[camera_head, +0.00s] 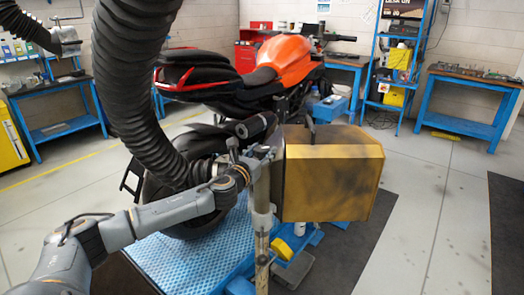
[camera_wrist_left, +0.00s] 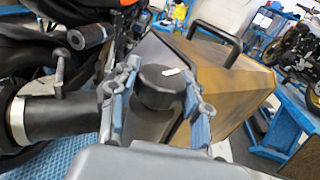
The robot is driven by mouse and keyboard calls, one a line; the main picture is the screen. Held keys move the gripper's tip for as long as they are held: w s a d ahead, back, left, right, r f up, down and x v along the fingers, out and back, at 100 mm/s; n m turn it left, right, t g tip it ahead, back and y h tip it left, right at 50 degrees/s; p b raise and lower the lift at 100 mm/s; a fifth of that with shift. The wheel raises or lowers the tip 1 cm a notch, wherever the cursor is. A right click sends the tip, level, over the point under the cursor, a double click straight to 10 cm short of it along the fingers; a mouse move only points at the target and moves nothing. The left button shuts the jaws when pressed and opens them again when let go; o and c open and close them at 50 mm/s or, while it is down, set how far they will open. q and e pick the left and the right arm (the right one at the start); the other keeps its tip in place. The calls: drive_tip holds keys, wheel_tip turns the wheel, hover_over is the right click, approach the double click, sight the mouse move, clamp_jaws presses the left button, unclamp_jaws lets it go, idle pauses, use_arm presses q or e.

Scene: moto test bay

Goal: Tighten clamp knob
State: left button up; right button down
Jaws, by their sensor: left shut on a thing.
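The clamp knob (camera_wrist_left: 160,92) is black and round with a white mark on top, and shows in the left wrist view. My left gripper (camera_wrist_left: 155,105) has one finger on each side of it and is shut on it. In the head view my left gripper (camera_head: 262,158) is at the top of the upright post (camera_head: 262,235), beside the left edge of the brown-gold box (camera_head: 335,170). There the knob is hidden by the gripper. The box with its dark handle also shows in the left wrist view (camera_wrist_left: 225,75). My right gripper is in neither view.
A thick black hose (camera_head: 135,85) hangs down close to my left wrist. An orange and black motorcycle (camera_head: 285,60) stands just behind, over a blue platform (camera_head: 200,250). Blue workbenches (camera_head: 465,100) line the back. Open floor (camera_head: 430,190) lies to the right.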

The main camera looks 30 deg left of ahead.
use_arm(q)
drive_tip(key=m+h+b, duration=0.1)
drive_tip(key=m+h, duration=0.1)
drive_tip(key=h, duration=0.1)
drive_tip(key=shift+a+f, duration=0.15)
drive_tip(key=m+g+h+b, duration=0.1)
drive_tip(key=m+h+b, duration=0.2)
drive_tip(key=h+b, duration=0.1)
drive_tip(key=m+g+h+b, duration=0.1)
drive_tip(key=m+h+b, duration=0.2)
drive_tip(key=h, duration=0.2)
drive_tip(key=shift+g+b, duration=0.3)
drive_tip(key=shift+b, duration=0.1)
drive_tip(key=m+g+h+b, duration=0.1)
drive_tip(key=m+h, duration=0.1)
drive_tip(key=shift+g+h+b, duration=0.4)
drive_tip(key=shift+r+m+g+h+b, duration=0.25)
drive_tip(key=shift+m+g+h+b, duration=0.45)
drive_tip(key=shift+m+g+h, duration=0.6)
drive_tip(key=shift+g, duration=0.1)
drive_tip(key=o, duration=1.2)
drive_tip(key=shift+d, duration=0.2)
drive_tip(key=v, duration=1.2)
